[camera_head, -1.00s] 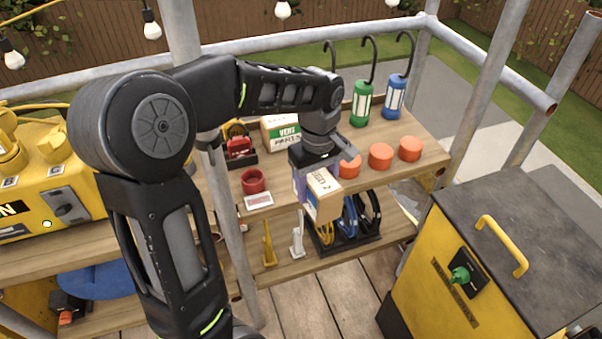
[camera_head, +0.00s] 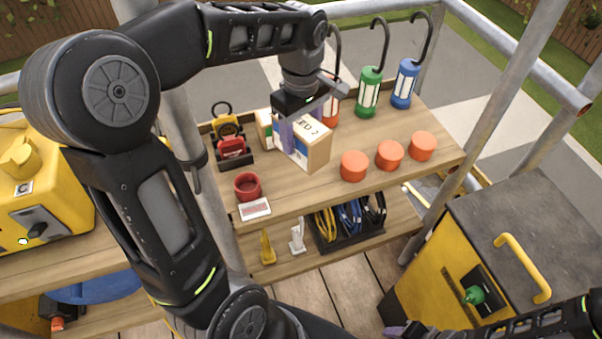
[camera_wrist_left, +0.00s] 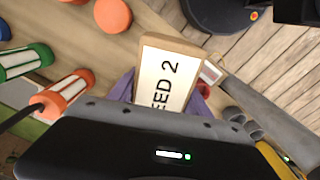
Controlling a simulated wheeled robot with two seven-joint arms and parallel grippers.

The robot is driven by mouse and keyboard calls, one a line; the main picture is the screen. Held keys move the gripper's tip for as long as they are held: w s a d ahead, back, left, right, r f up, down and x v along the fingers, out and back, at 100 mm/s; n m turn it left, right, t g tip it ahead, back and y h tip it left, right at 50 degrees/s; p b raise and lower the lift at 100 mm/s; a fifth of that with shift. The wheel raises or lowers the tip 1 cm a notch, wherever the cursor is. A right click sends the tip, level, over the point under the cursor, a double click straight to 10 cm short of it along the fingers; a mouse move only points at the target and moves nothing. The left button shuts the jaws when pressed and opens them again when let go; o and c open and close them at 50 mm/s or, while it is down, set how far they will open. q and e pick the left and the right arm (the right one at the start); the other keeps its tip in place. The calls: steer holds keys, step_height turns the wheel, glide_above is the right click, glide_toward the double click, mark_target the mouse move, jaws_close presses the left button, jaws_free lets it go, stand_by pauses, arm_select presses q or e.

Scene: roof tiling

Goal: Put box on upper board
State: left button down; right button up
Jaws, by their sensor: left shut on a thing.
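A cardboard box with a white label reading "…ED 2" (camera_head: 311,147) is over the upper board (camera_head: 300,190) of the wooden shelf. My left gripper (camera_head: 290,132) is shut on this box from above, its purple fingers on the box's sides. In the left wrist view the box (camera_wrist_left: 168,75) sits between the purple fingers. I cannot tell whether its underside touches the board. Another box (camera_head: 264,128) on the upper board is mostly hidden behind my gripper. Part of my right arm shows at the bottom right, with purple at its end (camera_head: 398,331); its jaw state is unclear.
Orange cylinders (camera_head: 389,155) stand right of the box. Red, green (camera_head: 369,95) and blue (camera_head: 404,85) hooked lamps stand behind them. A red cup (camera_head: 247,186), a white card (camera_head: 255,209) and a dark tray (camera_head: 232,145) are on the left. A cable bin (camera_head: 349,226) is below.

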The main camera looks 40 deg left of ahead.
arm_select(q)
steer(key=shift+f, duration=3.05)
steer(key=shift+f, duration=1.9)
steer(key=shift+f, duration=0.2)
steer(key=shift+c, duration=2.4)
jaws_free()
steer(key=shift+r, duration=0.1)
step_height(320, 180, up, 12)
steer(key=shift+r, duration=0.1)
